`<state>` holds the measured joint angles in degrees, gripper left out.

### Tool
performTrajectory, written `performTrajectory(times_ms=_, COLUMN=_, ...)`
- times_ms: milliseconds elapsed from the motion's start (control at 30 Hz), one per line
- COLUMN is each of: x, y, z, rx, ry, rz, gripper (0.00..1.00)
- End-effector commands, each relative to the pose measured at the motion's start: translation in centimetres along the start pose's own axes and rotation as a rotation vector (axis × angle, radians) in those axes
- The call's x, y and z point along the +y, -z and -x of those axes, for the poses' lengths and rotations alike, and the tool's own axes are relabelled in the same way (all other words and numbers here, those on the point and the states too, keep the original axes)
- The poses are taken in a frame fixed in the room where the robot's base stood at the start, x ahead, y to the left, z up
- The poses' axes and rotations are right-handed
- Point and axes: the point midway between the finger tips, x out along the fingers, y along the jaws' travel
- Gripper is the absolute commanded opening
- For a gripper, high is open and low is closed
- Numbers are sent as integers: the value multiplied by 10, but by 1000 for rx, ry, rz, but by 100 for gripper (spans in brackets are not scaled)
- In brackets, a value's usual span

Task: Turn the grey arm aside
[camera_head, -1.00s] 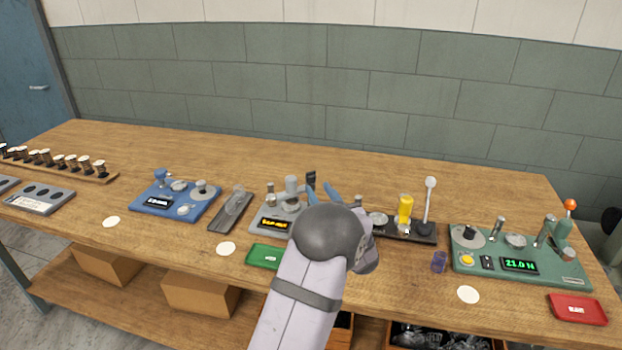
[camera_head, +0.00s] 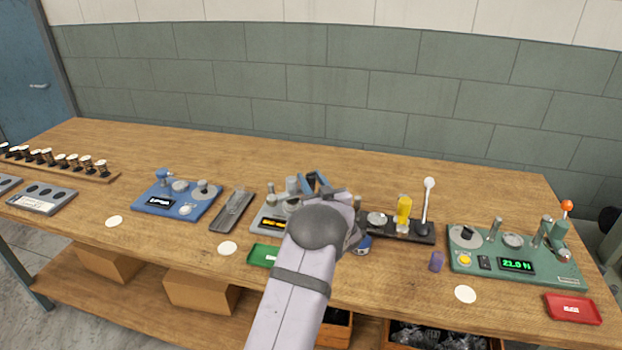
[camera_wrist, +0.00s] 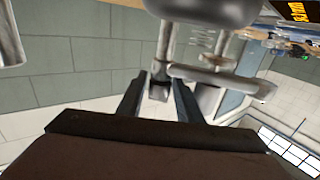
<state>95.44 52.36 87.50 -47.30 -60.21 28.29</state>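The grey machine (camera_head: 262,226) with an orange-lit display stands at mid-bench in the head view, partly hidden behind my arm. In the wrist view, a grey bar (camera_wrist: 225,80), which looks like the grey arm, runs sideways just right of my fingers. A grey upright post with a squarish end (camera_wrist: 159,92) shows between the fingers. My gripper (camera_wrist: 160,80) is open, its two dark fingers on either side of that end with gaps visible. In the head view my gripper (camera_head: 315,182) is at the machine's upper right, mostly hidden. I cannot tell whether a finger touches the bar.
A black stand (camera_head: 410,236) with a yellow part and upright lever is close on the right. The green tester (camera_head: 530,268) is farther right. A blue machine (camera_head: 178,200) and dark tray (camera_head: 232,212) are left. A green tray (camera_head: 262,255) lies in front. The back of the bench is clear.

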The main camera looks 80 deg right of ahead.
Motion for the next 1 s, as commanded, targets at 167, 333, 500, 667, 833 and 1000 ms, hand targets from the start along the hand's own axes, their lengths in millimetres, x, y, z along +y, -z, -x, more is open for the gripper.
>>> performTrajectory(times_ms=167, x=0, y=0, z=0, rx=0, ry=0, rz=0, gripper=32)
performTrajectory(times_ms=333, x=0, y=0, z=0, rx=0, ry=0, rz=0, gripper=0)
performTrajectory(times_ms=500, x=0, y=0, z=0, rx=2, ry=7, rz=0, gripper=0)
performTrajectory(times_ms=667, x=1, y=1, z=-1, rx=8, ry=64, rz=3, gripper=0)
performTrajectory(times_ms=833, x=2, y=2, z=-1, rx=9, ry=169, rz=4, gripper=0)
performTrajectory(times_ms=1000, x=1, y=2, z=-1, rx=9, ry=243, rz=2, gripper=0)
